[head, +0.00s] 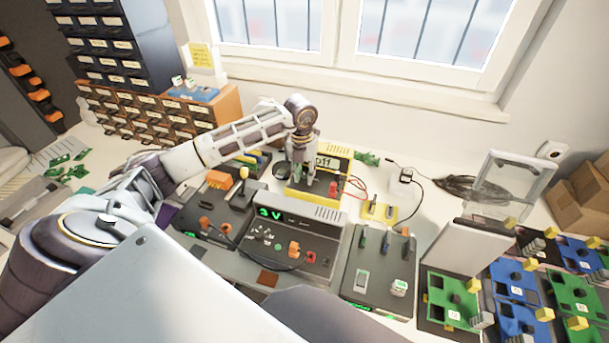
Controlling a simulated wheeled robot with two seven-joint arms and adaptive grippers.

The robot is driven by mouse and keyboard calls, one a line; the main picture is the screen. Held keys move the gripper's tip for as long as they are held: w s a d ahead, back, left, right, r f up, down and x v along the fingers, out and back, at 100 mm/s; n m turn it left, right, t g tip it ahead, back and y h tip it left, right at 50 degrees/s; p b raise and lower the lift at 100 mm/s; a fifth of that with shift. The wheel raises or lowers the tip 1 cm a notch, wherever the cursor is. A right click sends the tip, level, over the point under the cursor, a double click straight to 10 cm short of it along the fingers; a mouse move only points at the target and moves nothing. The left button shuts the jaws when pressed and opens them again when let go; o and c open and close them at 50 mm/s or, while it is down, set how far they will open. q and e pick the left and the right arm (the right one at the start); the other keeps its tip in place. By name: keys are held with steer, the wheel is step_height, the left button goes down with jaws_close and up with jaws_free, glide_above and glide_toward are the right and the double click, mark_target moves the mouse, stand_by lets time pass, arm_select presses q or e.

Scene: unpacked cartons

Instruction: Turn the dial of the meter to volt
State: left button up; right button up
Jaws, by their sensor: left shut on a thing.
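The meter (336,165) is a yellow and black box at the back middle of the bench, below the window. A pale label on its upper face seems to read "off", partly covered by my gripper. Red and dark leads run from its right side. My left gripper (305,182) reaches down over the meter's front, with its fingers shut at the dial. The dial itself is mostly hidden between the fingers. My right gripper is not in view.
A dark power supply (312,223) with a green "3 V" display stands in front of the meter. A dark switch box (371,285) is to its right. Circuit boards (455,302) fill the right front. Drawer cabinets (150,118) stand back left.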

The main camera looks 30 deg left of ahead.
arm_select(q)
steer(key=shift+a+m, duration=0.1)
steer(key=shift+m, duration=0.8)
steer(key=m+b, duration=0.1)
steer(key=m, duration=0.2)
steer(key=shift+m+b, duration=0.45)
steer(key=shift+m, duration=0.55)
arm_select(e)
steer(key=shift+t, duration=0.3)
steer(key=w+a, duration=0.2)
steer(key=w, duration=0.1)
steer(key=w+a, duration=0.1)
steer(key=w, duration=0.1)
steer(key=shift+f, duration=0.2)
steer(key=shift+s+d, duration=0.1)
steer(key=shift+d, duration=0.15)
arm_select(q)
steer(key=o, duration=1.1)
steer(key=shift+c, duration=0.2)
